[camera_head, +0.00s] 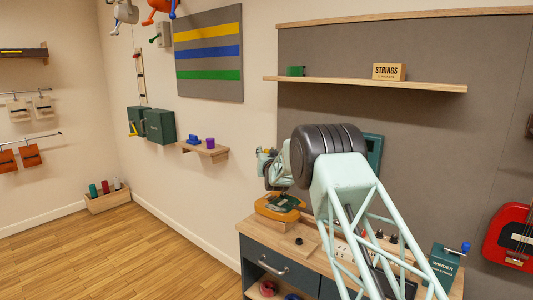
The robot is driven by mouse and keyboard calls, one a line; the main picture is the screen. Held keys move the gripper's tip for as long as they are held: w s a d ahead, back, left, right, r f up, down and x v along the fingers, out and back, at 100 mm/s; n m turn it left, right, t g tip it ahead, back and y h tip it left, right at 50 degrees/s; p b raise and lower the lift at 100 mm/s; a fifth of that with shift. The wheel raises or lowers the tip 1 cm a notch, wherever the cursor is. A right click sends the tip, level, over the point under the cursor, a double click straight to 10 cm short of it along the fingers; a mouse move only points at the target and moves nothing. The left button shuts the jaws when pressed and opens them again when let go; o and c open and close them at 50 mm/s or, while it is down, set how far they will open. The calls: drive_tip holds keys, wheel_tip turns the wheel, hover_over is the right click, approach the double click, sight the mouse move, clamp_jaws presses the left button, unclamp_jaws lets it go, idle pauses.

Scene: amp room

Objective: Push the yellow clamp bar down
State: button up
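A yellow-orange frame (270,209) with a dark green middle lies on the wooden workbench (308,245), below my wrist. It is small and partly covered, so I cannot tell whether its clamp bar is raised or lowered. My gripper (289,199) is small and dark at the end of my arm, close above this frame. My own wrist and forearm hide much of it. I cannot tell whether it touches the frame or how its fingers stand. A separate small yellow lever (134,129) is on the green box on the left wall.
Small dark knobs (392,238) and a green winder box (444,262) stand on the bench's right side. A red guitar (513,236) hangs at the far right. A shelf (365,84) crosses the grey panel above. The wooden floor at left is mostly clear.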

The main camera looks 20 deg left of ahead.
drive_tip(key=shift+c, duration=0.7)
clamp_jaws()
drive_tip(key=shift+s+a+f, duration=0.1)
drive_tip(key=shift+f, duration=0.05)
